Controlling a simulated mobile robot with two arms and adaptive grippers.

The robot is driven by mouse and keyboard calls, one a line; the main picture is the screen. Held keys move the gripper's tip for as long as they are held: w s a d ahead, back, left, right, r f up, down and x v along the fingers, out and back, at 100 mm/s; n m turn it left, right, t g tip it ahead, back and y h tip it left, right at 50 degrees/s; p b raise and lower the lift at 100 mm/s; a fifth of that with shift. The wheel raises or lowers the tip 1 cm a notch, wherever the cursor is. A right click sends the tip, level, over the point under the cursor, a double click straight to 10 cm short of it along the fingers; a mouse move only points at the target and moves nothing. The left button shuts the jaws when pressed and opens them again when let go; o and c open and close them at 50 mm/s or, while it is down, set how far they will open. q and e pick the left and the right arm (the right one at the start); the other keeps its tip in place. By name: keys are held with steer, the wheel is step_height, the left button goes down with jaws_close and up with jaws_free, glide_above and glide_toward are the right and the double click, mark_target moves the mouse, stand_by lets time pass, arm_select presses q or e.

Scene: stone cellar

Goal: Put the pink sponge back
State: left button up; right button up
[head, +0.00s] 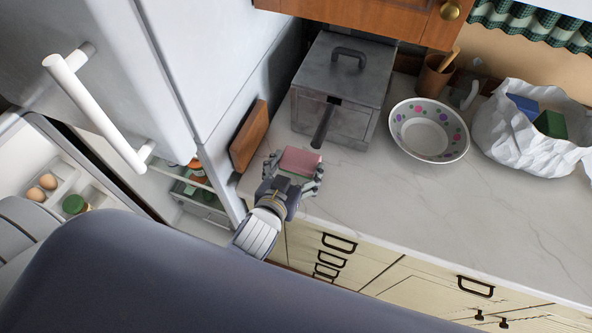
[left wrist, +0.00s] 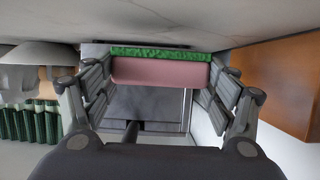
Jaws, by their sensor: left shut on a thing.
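The pink sponge (head: 300,161) is held between the fingers of my left gripper (head: 291,178), over the front left part of the counter. In the left wrist view the sponge (left wrist: 160,71) has a pink body and a green scouring layer (left wrist: 160,53) on the side toward the counter. The fingers of my left gripper (left wrist: 160,88) are closed in on its two ends. I cannot tell whether the sponge touches the counter. My right gripper is in neither view.
A grey metal box with a lid (head: 343,85) stands behind the sponge, its dark handle pointing forward. A wooden board (head: 249,137) leans at the left by the fridge (head: 215,50). A dotted bowl (head: 428,130) and a crumpled white bag (head: 520,140) stand right. The front counter is clear.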

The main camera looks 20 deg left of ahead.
arm_select(q)
step_height(320, 180, down, 2)
steer(key=shift+s+f, duration=0.1)
steer(key=shift+f, duration=0.25)
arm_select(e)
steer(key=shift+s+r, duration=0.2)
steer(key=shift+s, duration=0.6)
arm_select(q)
steer(key=shift+f, duration=0.2)
steer(key=o, duration=0.8)
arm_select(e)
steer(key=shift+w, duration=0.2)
